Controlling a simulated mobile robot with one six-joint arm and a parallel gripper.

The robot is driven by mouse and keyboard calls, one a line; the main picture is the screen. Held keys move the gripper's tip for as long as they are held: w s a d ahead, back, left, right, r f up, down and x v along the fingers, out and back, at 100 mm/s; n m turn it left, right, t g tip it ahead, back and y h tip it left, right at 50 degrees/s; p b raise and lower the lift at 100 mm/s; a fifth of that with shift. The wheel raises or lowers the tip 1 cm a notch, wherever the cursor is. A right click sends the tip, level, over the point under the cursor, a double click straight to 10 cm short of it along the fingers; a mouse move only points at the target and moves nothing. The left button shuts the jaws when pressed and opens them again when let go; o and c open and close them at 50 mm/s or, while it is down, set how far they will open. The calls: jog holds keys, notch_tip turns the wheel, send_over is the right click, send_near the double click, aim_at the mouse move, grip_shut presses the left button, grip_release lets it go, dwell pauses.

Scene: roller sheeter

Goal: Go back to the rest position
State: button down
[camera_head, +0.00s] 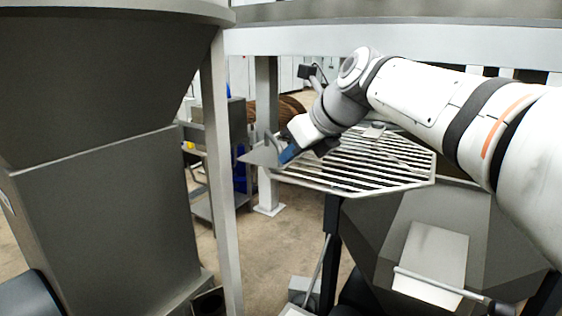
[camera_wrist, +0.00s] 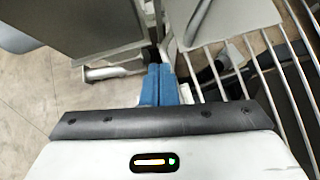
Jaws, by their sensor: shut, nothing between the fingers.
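My gripper (camera_head: 289,153) has blue fingers and sits at the left edge of the slatted metal grate (camera_head: 345,187). In the wrist view the two blue fingers of my gripper (camera_wrist: 160,84) lie together with nothing between them. My white and grey arm reaches in from the right over the grate. In the wrist view the bars of the grate (camera_wrist: 285,72) run along the right side. I cannot tell whether the fingertips touch the grate's edge.
A large dark hopper (camera_head: 105,190) stands at the left beside a grey upright post (camera_head: 221,180). A grey angular machine body (camera_head: 365,235) with a flap (camera_head: 432,258) lies under the grate. A cart (camera_head: 203,205) stands behind. Bare floor (camera_head: 265,240) shows between.

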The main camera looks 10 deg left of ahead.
notch_tip(320, 180, up, 4)
jog(key=s+d, duration=0.2)
jog(key=s, duration=0.1)
jog(key=s+d+f+n+h, duration=0.2)
jog(key=s+d+f+n, duration=0.3)
jog(key=d+f+n, duration=0.3)
jog(key=s+d+f+n+h, duration=0.3)
jog(key=s+d+f+n, duration=0.2)
jog(key=d+f+n, duration=0.3)
jog(key=s+d+f+n+g+h, duration=0.1)
jog(key=s+d+f+n+h, duration=0.1)
jog(key=s+d+f+n, duration=0.4)
jog(key=d+f+n, duration=0.1)
jog(key=d+f, duration=0.3)
jog(key=f, duration=0.4)
jog(key=shift+n+h, duration=0.3)
jog(key=shift+n, duration=0.1)
jog(key=shift+r, duration=0.1)
